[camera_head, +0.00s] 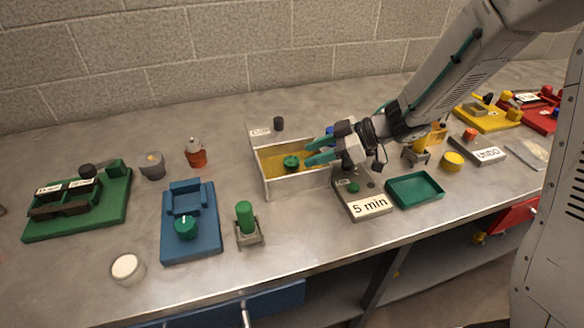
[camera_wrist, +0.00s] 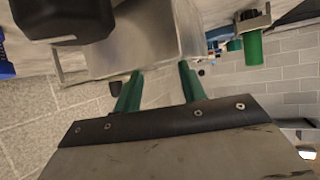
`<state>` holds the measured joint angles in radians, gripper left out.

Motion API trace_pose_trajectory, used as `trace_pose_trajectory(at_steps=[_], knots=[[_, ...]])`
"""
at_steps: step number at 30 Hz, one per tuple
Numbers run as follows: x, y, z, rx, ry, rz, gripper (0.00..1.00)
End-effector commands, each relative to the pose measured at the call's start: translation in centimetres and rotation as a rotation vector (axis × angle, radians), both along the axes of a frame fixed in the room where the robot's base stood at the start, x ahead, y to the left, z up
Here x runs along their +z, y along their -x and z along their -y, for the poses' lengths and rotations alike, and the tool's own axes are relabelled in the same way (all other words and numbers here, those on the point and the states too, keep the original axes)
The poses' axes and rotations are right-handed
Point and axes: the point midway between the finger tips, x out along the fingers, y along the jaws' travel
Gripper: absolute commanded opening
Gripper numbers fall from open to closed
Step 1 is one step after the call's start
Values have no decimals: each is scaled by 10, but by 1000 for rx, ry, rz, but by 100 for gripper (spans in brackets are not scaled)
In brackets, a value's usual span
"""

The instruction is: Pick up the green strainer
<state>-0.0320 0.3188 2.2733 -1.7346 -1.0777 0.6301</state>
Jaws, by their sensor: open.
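A small round green piece (camera_head: 291,162), which may be the green strainer, sits inside a metal box (camera_head: 285,190) with a yellow interior. Its exact shape is too small to tell. My gripper (camera_head: 308,151) has teal fingers that are apart, with nothing visible between them. They point left over the box, just right of the green piece. In the wrist view, the spread fingers (camera_wrist: 159,68) point towards the metal box (camera_wrist: 135,40). The green piece cannot be made out there.
A green cylinder (camera_head: 245,215) stands in a holder left of the box, and shows in the wrist view (camera_wrist: 252,48). A "5 min" block (camera_head: 368,206) and a green tray (camera_head: 415,202) lie in front of my arm. A blue board (camera_head: 190,245) is further left.

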Motion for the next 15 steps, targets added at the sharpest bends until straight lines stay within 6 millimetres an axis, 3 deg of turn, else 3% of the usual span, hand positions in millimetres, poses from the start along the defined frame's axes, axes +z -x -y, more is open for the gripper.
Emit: trace_pose_trajectory(at_steps=[7,15], knots=[[-18,-3,-32,3,0,1,41],[-21,-4,-38,-1,1,3,41]])
